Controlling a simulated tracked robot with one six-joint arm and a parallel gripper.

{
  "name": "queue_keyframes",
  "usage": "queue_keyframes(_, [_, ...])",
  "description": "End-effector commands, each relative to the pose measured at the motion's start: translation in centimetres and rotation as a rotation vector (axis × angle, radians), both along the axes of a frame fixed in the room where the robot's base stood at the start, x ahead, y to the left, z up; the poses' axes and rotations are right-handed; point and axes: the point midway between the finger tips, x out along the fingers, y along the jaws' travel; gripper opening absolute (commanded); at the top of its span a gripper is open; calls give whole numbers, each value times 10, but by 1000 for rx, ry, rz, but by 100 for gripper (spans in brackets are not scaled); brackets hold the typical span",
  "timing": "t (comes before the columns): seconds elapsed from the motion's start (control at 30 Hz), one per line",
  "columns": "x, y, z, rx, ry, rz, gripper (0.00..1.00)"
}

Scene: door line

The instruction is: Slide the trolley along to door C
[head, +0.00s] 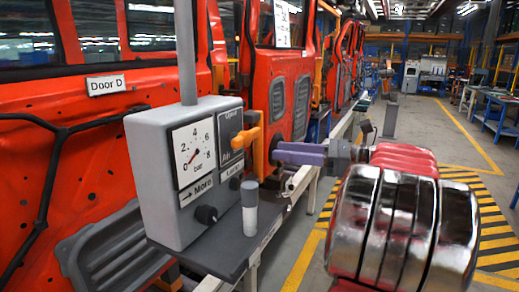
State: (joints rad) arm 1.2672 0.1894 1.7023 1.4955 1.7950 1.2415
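The trolley is a grey box (185,180) with a pole on top, standing on a dark plate (215,262) beside the red doors.
A pale rail (300,180) runs along the doors into the distance. More red doors (290,90) stand farther along; a white sheet (283,22) there is unreadable. Yellow-black floor stripes (495,225) lie right. A grey-white cylinder (250,207) stands on the plate. Blue benches (500,125) are far right.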

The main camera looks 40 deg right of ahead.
Motion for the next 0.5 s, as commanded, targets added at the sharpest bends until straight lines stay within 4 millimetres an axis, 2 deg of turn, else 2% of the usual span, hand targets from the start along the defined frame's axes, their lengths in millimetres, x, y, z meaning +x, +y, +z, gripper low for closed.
queue_keyframes(0.3, [43, 27, 0, 0, 0, 2, 38])
queue_keyframes(0.5, [60, 36, 0, -1, 1, 0, 38])
